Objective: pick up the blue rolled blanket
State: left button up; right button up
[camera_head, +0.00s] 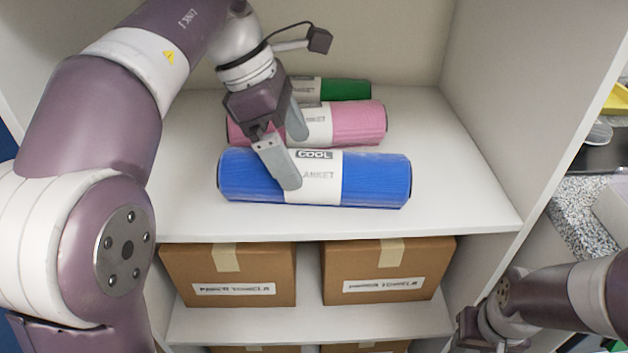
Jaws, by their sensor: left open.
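The blue rolled blanket (375,180) lies across the front of the white upper shelf, with a white paper band around its middle reading "COOL". My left gripper (294,158) is open and points down at the blanket from above. One finger is in front of the blanket, over the left part of the band; the other is behind, near the pink roll. I cannot tell whether the fingers touch the blanket. My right gripper (480,330) is at the bottom right, low beside the shelving and partly cut off; its fingers do not show clearly.
A pink rolled blanket (360,122) lies close behind the blue one, and a green roll (346,90) behind that. Cardboard boxes (230,268) (388,265) stand on the shelf below. The upper shelf (455,190) is clear on the right, up to the side wall (520,100).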

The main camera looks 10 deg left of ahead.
aim_at(306, 155)
pick_arm(q)
jog(key=shift+w+d, duration=0.1)
jog(key=shift+d, duration=0.4)
jog(key=shift+d+f, duration=0.15)
jog(key=shift+d, duration=0.05)
jog(key=b+x, duration=0.2)
jog(key=x, duration=0.2)
jog(key=shift+f+b, duration=0.2)
jog(key=shift+b, duration=0.1)
jog(key=shift+d+f, duration=0.15)
jog(key=shift+f, duration=0.05)
jog(key=shift+r, duration=0.1)
jog(key=c, duration=1.3)
jog(key=shift+r, duration=0.2)
